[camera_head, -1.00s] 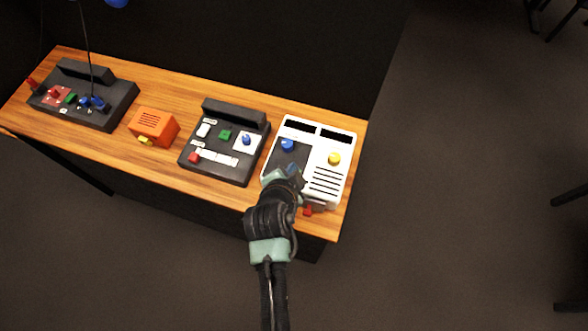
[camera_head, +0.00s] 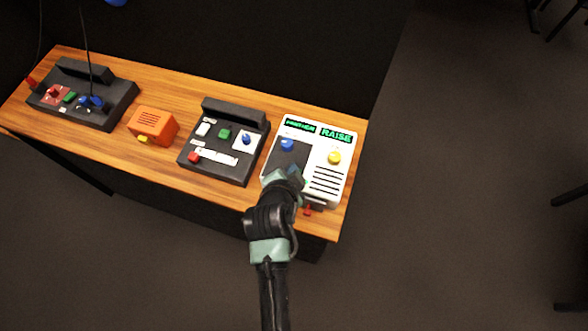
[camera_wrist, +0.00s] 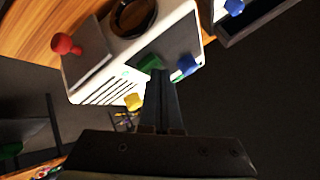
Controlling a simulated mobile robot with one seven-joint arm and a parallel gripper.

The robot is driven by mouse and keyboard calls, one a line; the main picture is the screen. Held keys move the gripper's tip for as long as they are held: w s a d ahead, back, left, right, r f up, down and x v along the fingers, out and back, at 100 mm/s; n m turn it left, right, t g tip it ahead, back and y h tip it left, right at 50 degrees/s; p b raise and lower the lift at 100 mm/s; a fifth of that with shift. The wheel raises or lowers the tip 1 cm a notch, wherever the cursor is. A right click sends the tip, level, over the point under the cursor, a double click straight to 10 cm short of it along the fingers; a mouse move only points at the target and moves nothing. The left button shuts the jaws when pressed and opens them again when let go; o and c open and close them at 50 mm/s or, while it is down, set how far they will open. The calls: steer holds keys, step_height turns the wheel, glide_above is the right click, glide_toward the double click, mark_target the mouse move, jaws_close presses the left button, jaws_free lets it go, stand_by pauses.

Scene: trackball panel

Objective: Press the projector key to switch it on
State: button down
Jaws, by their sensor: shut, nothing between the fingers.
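The white panel (camera_head: 317,201) stands at the right end of the wooden table. Its two displays (camera_head: 336,135) are lit green; the right one reads RAISE, and the left text is too small to read surely. A green key (camera_wrist: 150,62) sits on the panel's dark plate in the wrist view; my arm hides it in the head view. My gripper (camera_wrist: 160,76) is shut and empty, with its fingertips over or at the green key; I cannot tell whether they touch. I cannot read which key is labelled projector.
On the white panel are a blue knob (camera_head: 288,145), a yellow knob (camera_head: 334,158), a red knob (camera_wrist: 66,44) and a dark round ball (camera_wrist: 133,16). Left of it stand a black panel (camera_head: 225,173), an orange box (camera_head: 154,126) and another black panel (camera_head: 117,106).

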steer(key=shift+f, duration=0.25)
steer(key=shift+r+p, duration=0.35)
stand_by(0.3)
step_height(320, 180, up, 6)
steer(key=p, duration=0.5)
steer(key=shift+r, duration=0.15)
stand_by(0.3)
